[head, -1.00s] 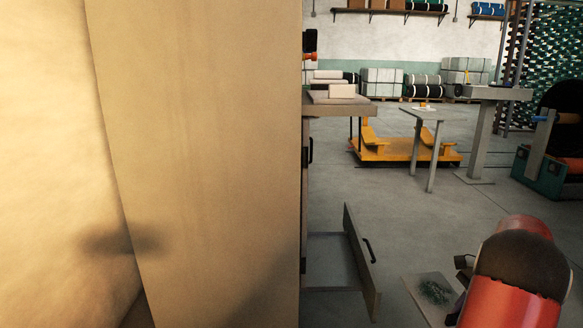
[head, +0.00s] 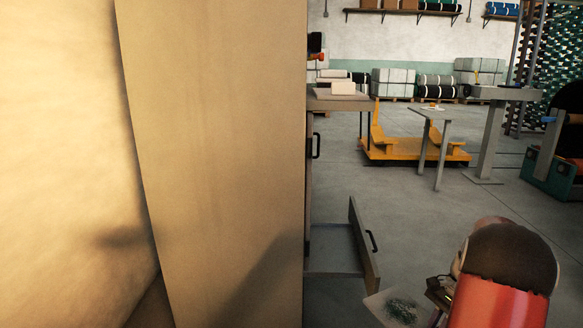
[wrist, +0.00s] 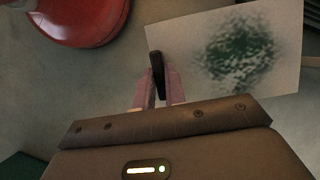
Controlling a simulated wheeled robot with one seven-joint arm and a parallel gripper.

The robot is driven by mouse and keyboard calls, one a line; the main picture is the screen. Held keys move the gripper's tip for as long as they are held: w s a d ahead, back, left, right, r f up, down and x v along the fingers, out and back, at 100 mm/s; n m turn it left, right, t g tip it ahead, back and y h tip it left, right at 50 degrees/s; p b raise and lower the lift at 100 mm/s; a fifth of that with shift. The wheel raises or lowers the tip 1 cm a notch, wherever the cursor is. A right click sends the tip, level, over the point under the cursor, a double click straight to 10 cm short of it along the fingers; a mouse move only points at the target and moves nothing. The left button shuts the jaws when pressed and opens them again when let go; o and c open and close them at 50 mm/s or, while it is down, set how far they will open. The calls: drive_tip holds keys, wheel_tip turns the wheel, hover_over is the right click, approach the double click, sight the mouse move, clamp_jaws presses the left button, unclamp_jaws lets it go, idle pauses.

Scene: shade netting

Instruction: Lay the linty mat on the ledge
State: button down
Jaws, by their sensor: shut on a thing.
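The linty mat is a pale rectangular sheet with a patch of dark green lint; it shows low in the head view (head: 400,308) and at the upper right of the wrist view (wrist: 282,45). My gripper (wrist: 158,78) is shut on the mat's left edge, where a dark strip sits between the fingers. The mat hangs above the grey floor. In the head view my gripper (head: 440,290) is small and partly hidden by my arm. I cannot tell which surface is the ledge; a grey slab on a post (head: 503,93) stands at the right.
A tall tan panel (head: 215,150) fills the left. Beside it stands a cabinet with a worktop (head: 340,103) and an open lower drawer (head: 364,248).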

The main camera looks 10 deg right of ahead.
drive_tip(key=w+a+f+n+g+h, duration=0.1)
drive_tip(key=a+f+n, duration=0.3)
drive_tip(key=a, duration=0.6)
drive_tip(key=w+a+f+n+g+h, duration=0.1)
drive_tip(key=w+a+f+n, duration=0.3)
drive_tip(key=a, duration=0.6)
drive_tip(key=w+a+f+n+g+h, duration=0.1)
drive_tip(key=w+a+f+n+h, duration=0.1)
drive_tip(key=a+f+n, duration=0.2)
drive_tip(key=a+n, duration=0.3)
drive_tip(key=a, duration=0.3)
drive_tip(key=shift+w+g, duration=0.15)
drive_tip(key=shift+g, duration=0.15)
